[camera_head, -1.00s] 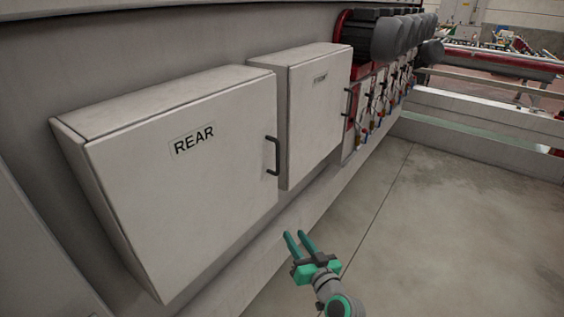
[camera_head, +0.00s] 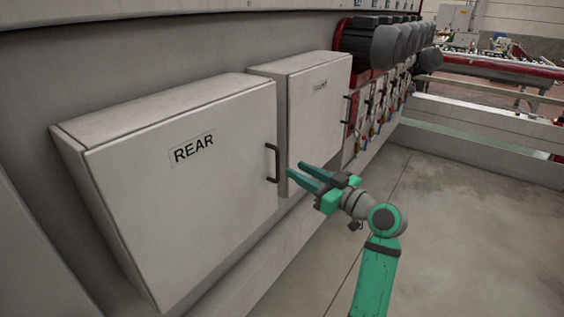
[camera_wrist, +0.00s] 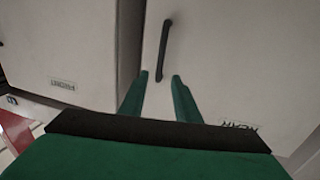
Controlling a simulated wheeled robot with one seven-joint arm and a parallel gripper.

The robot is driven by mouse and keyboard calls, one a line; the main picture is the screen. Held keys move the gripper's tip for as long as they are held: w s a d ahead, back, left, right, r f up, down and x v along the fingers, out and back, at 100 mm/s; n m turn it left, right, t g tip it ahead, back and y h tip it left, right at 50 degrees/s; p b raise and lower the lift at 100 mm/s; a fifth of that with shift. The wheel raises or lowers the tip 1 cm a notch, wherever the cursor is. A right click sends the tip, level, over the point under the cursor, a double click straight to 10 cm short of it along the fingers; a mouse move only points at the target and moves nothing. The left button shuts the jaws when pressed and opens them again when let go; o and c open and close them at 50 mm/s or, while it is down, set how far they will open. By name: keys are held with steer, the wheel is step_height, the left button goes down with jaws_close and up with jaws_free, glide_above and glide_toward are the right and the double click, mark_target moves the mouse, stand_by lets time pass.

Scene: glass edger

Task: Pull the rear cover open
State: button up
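The rear cover (camera_head: 190,200) is a pale grey box door marked REAR, and it is shut. Its dark handle (camera_head: 272,163) is a vertical bar on the door's right edge. My gripper (camera_head: 294,171) is open and empty, just right of the handle, with its fingers pointing at it. In the wrist view the handle (camera_wrist: 163,50) stands ahead of and between the two green fingertips (camera_wrist: 159,75), apart from them. The REAR label shows upside down in the wrist view (camera_wrist: 238,124).
A second cover (camera_head: 318,115), labelled FRONT, stands right beside the rear cover, with its own handle (camera_head: 346,109). Grey motors (camera_head: 390,42) and red parts are beyond it. Open concrete floor (camera_head: 450,220) lies to the right.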

steer(key=x, duration=0.7)
steer(key=shift+w+a, duration=0.25)
steer(key=shift+w, duration=0.05)
jaws_close()
